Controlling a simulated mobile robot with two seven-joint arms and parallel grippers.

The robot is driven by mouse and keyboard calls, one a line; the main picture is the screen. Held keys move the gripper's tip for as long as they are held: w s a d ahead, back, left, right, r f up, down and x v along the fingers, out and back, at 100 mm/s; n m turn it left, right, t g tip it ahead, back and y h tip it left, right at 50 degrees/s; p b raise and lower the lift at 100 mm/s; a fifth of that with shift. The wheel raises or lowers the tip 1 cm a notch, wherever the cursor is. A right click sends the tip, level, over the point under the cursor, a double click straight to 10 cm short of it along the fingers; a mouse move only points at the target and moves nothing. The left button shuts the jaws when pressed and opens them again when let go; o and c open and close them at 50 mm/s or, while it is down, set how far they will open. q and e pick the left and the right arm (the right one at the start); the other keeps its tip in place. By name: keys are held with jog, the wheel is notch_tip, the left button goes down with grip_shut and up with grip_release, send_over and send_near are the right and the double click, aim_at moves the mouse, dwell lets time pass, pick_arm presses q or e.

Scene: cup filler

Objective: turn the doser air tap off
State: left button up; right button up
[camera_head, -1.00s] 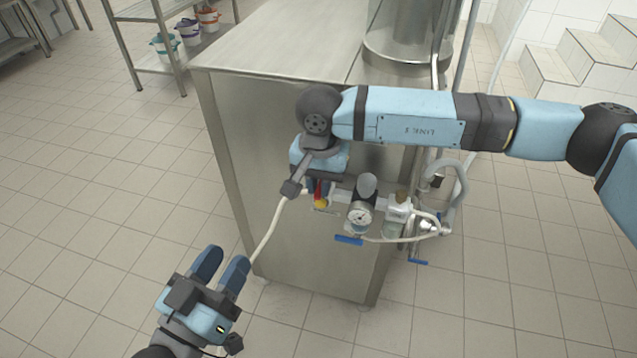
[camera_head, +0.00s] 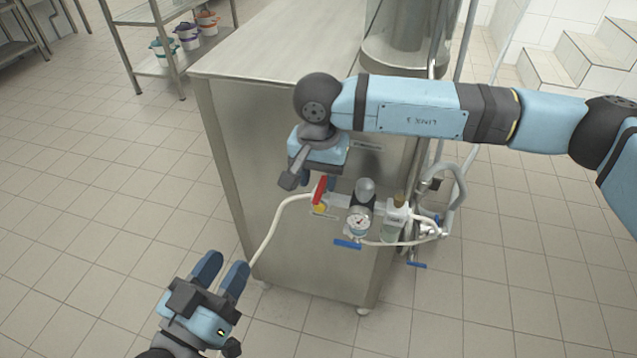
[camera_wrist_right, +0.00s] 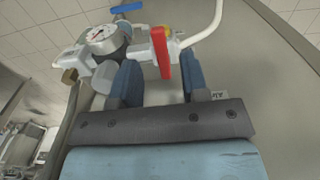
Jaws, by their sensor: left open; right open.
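The air tap has a red lever handle (camera_head: 320,190) on a yellow-and-brass body at the left end of the air unit on the steel cabinet's side. In the right wrist view the red handle (camera_wrist_right: 161,52) stands between and just beyond the two blue fingers. My right gripper (camera_wrist_right: 160,85) is open and empty, a little above the tap in the head view, where its fingers (camera_head: 320,180) are partly hidden by its own body. I cannot tell if a finger touches the handle. My left gripper (camera_head: 221,272) is open and empty, low at the left over the floor.
A pressure gauge (camera_head: 358,224), a filter bowl (camera_head: 393,225) and blue levers (camera_head: 347,244) sit right of the tap. A pale hose (camera_head: 266,240) runs down from it. The steel cabinet (camera_head: 240,130) stands behind.

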aim_at(318, 193)
pick_arm(q)
jog(key=f, duration=0.1)
jog(key=a+f+g+y+p, duration=0.1)
jog(key=f, duration=0.1)
jog(key=f+g+y, duration=0.1)
jog(key=f, duration=0.1)
jog(key=shift+s+a+f+p, duration=0.15)
jog(key=shift+s+a+p, duration=0.1)
jog(key=shift+a+p, duration=0.15)
pick_arm(e)
notch_tip(318, 193, up, 11)
pick_arm(q)
jog(key=shift+r, duration=0.2)
pick_arm(e)
jog(key=shift+f, duration=0.15)
